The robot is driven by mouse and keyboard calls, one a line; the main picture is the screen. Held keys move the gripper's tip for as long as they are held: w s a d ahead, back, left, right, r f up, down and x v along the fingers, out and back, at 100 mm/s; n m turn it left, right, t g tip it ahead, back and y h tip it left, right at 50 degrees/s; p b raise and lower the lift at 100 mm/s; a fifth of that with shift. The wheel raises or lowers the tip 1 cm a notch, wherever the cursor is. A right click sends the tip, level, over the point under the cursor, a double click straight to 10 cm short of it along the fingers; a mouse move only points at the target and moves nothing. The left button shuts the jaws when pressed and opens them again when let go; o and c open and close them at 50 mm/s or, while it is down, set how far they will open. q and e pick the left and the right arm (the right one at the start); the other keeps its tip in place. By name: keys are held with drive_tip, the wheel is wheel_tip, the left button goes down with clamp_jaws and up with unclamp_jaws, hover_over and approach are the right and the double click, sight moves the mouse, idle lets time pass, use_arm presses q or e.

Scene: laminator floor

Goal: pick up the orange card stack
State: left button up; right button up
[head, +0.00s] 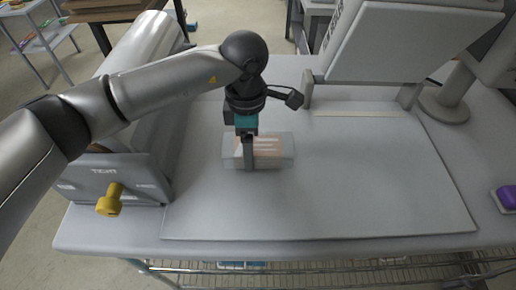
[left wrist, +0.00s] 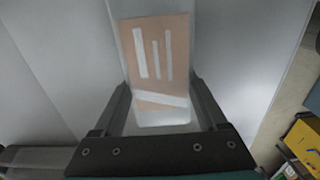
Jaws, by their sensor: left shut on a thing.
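The orange card stack (head: 268,146) is a pale orange block with white stripes, inside a clear, hazy wrap. In the head view it is over the grey mat, left of the middle; I cannot tell whether it touches the mat. My left gripper (head: 248,164) comes down on it from above, and its finger hides part of the stack's left half. In the left wrist view the stack (left wrist: 158,60) runs between the two fingers of the left gripper (left wrist: 161,95), which is shut on it. My right gripper is not in view.
The grey mat (head: 350,200) is otherwise bare. A grey machine with a yellow knob (head: 110,199) stands at the left. A tilted white panel (head: 390,45) stands at the back. A purple item (head: 507,196) lies at the right edge. A wire shelf (head: 340,268) shows below the table.

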use_arm(q)
drive_tip(key=shift+r, duration=0.1)
clamp_jaws()
